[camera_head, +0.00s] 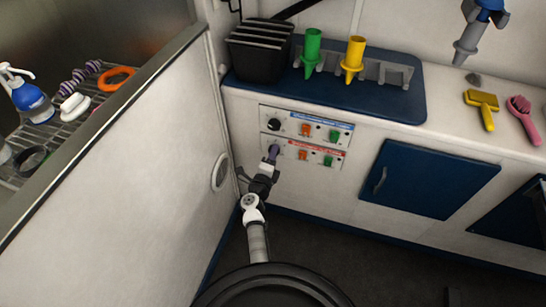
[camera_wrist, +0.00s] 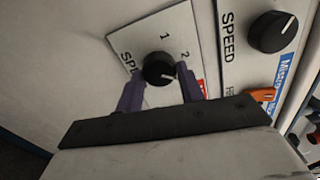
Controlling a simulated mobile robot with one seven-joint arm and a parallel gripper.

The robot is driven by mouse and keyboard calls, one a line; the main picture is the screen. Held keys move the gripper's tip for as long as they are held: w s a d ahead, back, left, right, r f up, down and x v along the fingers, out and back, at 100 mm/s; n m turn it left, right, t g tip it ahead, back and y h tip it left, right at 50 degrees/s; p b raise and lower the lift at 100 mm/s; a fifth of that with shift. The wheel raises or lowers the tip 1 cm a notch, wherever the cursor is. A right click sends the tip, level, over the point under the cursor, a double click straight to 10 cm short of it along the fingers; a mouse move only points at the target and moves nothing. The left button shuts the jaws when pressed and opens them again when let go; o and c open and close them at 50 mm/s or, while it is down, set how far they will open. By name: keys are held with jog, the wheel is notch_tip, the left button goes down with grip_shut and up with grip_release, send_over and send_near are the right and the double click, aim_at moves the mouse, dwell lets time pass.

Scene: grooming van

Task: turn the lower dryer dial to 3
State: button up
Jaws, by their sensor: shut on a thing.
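The lower dryer dial (camera_wrist: 158,68) is a round black knob with a white pointer line, on a white plate with the numbers 1 and 2 showing. Its pointer aims to the right in the wrist view, past the 2, toward one finger; any number there is hidden by that finger. My gripper (camera_wrist: 158,82) has its two purple fingers on either side of this dial and is shut on it. In the head view my gripper (camera_head: 272,153) reaches the lower, red-labelled panel (camera_head: 318,154) and covers most of the dial.
The upper dial (camera_head: 274,125) sits close above on the blue-labelled panel, also in the wrist view (camera_wrist: 272,32). Orange switches (camera_head: 305,130) and green switches (camera_head: 334,135) are to the right. A white partition wall (camera_head: 150,170) stands close on the left. A blue cabinet door (camera_head: 425,180) is at the right.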

jog(key=shift+f+m+b, duration=0.1)
jog(key=shift+m+b, duration=0.55)
jog(key=shift+m, duration=1.55)
jog(key=shift+a, duration=0.1)
jog(key=o, duration=1)
jog(key=shift+c, duration=0.2)
jog(key=v, duration=1.4)
